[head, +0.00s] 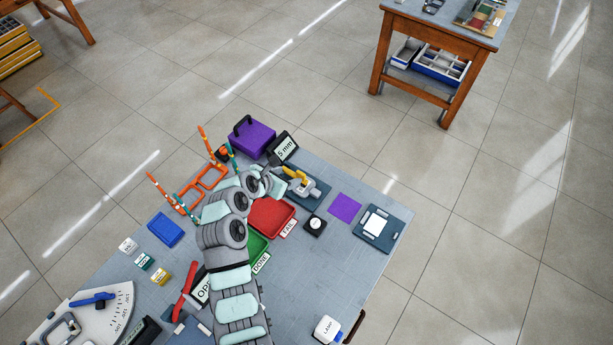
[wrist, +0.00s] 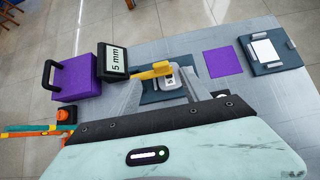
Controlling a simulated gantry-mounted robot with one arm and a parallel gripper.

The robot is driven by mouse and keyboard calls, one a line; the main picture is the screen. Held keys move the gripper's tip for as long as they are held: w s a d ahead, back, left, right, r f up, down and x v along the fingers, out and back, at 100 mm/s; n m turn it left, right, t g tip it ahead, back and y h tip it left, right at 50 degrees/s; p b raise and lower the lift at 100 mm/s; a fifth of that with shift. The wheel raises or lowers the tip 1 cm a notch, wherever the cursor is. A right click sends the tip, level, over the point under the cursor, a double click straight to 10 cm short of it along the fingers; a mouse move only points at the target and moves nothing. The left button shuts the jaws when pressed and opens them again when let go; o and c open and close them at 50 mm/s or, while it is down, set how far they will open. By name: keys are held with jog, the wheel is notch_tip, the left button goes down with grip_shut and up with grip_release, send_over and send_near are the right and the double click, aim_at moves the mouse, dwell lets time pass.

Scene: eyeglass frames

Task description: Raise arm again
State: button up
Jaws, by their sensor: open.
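My arm reaches from the bottom of the head view over the workbench (head: 345,240). My gripper (head: 284,181) is at its far end, close to a small fixture with a yellow lever (head: 296,175) on a dark blue base (head: 318,194). In the wrist view my gripper (wrist: 160,88) is open, with its two pale fingers spread on either side of the yellow lever (wrist: 150,71). I see nothing held between them. Whether the fingers touch the fixture, I cannot tell. Orange eyeglass frames (head: 189,198) with upright orange and green temples stand left of my arm.
Near my gripper are a purple box (head: 252,138), a "5 mm" sign (head: 283,148), a red "FAIL" tray (head: 268,216) and a partly hidden green "DONE" tray (head: 256,246). A purple mat (head: 344,207) and a dark tray (head: 398,229) lie to the right.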

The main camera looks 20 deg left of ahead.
aim_at(301, 173)
jog(key=b+x, duration=0.1)
jog(key=x, duration=0.9)
jog(key=shift+w+f, duration=0.25)
jog(key=shift+c, duration=0.4)
grip_shut()
dwell(0.9)
